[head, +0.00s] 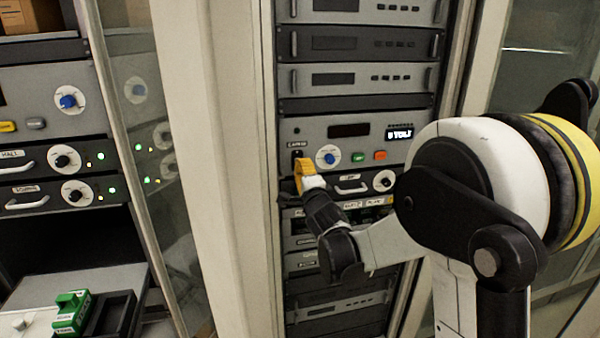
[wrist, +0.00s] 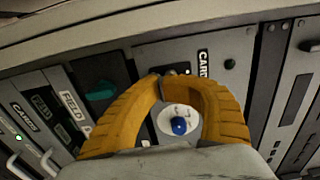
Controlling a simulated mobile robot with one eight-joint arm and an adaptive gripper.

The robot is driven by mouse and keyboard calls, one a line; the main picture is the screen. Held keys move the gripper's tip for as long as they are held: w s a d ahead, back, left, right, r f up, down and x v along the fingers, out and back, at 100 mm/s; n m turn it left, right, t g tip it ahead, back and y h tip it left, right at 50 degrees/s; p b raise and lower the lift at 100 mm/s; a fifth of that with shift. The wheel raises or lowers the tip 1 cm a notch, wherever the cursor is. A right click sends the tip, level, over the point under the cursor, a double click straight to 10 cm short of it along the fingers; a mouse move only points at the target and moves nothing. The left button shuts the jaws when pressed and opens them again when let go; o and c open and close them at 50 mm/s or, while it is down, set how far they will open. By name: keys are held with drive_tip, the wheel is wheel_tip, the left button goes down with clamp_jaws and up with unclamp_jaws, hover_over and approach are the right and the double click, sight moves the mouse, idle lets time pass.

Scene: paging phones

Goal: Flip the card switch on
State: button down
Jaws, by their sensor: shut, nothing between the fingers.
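The card switch sits on the grey panel under a small dark label (head: 297,144) in the head view; that label also shows in the wrist view (wrist: 203,63). The switch itself is mostly hidden behind my fingertips, and I cannot tell its position. My gripper (head: 301,162) has orange fingers, shut and empty, with the tips at the panel just below the label.
A blue knob (head: 328,156) sits right of my fingers, with a green button (head: 358,157) and an orange button (head: 380,155) further right. A pull handle (head: 351,189) sticks out below. A pale cabinet post (head: 215,150) stands close on the left.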

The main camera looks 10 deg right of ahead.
drive_tip(key=shift+r+p, duration=0.3)
drive_tip(key=shift+r, duration=0.25)
drive_tip(key=shift+w+f+b, duration=0.1)
drive_tip(key=shift+f+b, duration=0.55)
drive_tip(key=shift+f, duration=0.15)
drive_tip(key=s, duration=0.8)
